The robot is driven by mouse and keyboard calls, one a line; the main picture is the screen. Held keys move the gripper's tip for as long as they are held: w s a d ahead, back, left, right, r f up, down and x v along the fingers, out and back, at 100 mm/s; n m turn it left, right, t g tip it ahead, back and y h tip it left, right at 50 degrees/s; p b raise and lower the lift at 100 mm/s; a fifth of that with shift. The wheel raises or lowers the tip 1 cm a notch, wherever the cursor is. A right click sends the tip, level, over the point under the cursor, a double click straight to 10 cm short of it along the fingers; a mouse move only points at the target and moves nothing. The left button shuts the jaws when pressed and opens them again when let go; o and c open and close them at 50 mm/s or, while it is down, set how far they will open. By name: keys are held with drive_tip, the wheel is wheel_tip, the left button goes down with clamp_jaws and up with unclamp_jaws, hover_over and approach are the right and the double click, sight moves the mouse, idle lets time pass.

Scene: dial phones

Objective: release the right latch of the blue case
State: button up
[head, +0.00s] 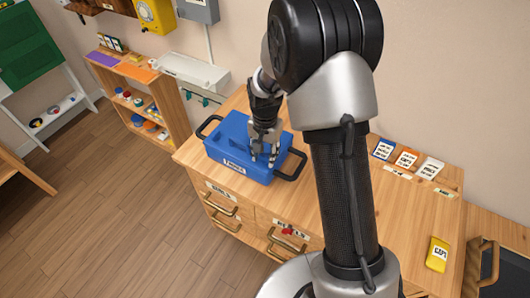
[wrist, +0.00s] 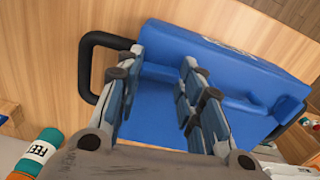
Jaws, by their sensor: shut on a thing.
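The blue case (head: 226,150) lies closed on the wooden cabinet top, with a black handle at each end and a white label on its front. My gripper (head: 263,160) points down onto the right part of the case. In the wrist view the blue case (wrist: 222,62) fills the middle, and my gripper (wrist: 160,82) has one finger on each side of a blue part of it. The fingers are apart but shut on that part. The right latch cannot be made out; the fingers cover that area. A black handle (wrist: 88,68) is just left of the fingers.
The cabinet top (head: 345,205) is bare around the case. A rolled green item (wrist: 38,152) shows at the wrist view's lower left.

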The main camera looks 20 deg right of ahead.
sight(265, 157)
drive_tip(key=n+p, duration=0.1)
drive_tip(key=n, duration=0.3)
drive_tip(key=n+p, duration=0.1)
drive_tip(key=n, duration=0.3)
drive_tip(key=shift+n, duration=0.3)
drive_tip(key=n+p, duration=0.1)
drive_tip(key=n, duration=0.3)
drive_tip(key=shift+n, duration=2.1)
drive_tip(key=o, duration=1.1)
drive_tip(key=shift+c, duration=0.2)
drive_tip(key=shift+r, duration=0.1)
wheel_tip(265, 157, up, 12)
